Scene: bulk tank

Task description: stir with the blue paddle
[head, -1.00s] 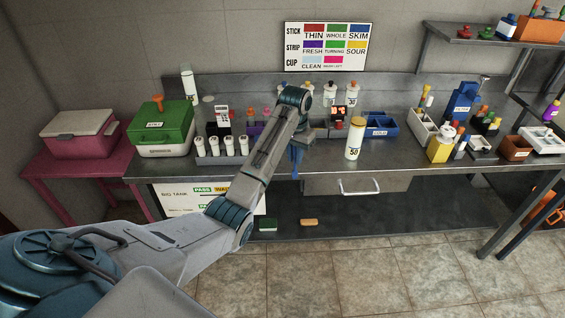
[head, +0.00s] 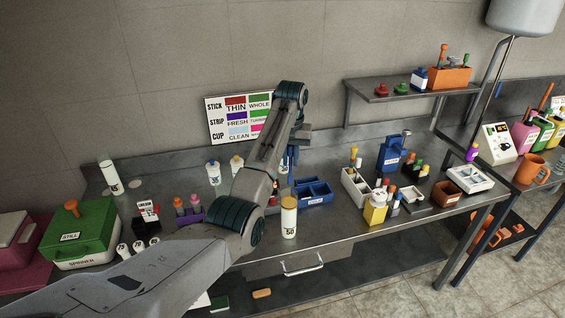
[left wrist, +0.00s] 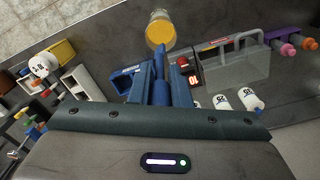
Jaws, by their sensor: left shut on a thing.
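My left gripper (head: 295,140) is high over the steel bench, at the end of the arm that reaches in from the left. In the left wrist view, its fingers (left wrist: 161,70) are shut on a slim blue piece (left wrist: 161,93), which looks like the blue paddle. In the head view, a little blue (head: 291,156) shows under the gripper. My right gripper is not in view.
A white caddy (head: 355,188) and a blue jug (head: 391,153) are to the right. A grey tank (head: 524,16) hangs at the upper right.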

